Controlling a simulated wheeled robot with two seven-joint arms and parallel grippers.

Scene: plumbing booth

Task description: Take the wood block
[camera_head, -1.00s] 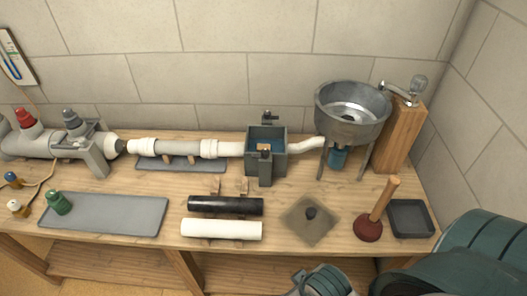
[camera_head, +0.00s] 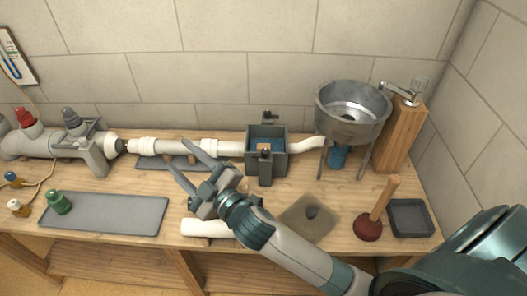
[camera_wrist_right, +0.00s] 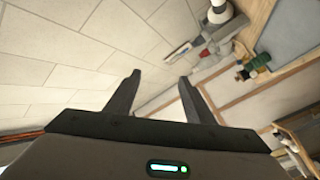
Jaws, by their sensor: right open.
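A small brown wooden piece (camera_head: 264,147) shows inside the grey tank (camera_head: 279,166), against the blue interior; it may be the wood block, but it is small in view. A tall wooden post (camera_head: 397,137) stands under the tap at the right. My right gripper (camera_head: 181,156) is open and empty, left of the tank and above the bench, its fingers pointing to the upper left. In the right wrist view the open fingers (camera_wrist_right: 160,76) have nothing between them. My left gripper is not in view.
A metal funnel bowl (camera_head: 352,112) stands on legs right of the tank. A plunger (camera_head: 369,226) and dark tray (camera_head: 411,218) are at the front right. A white pipe (camera_head: 205,228) lies partly hidden under my right arm.

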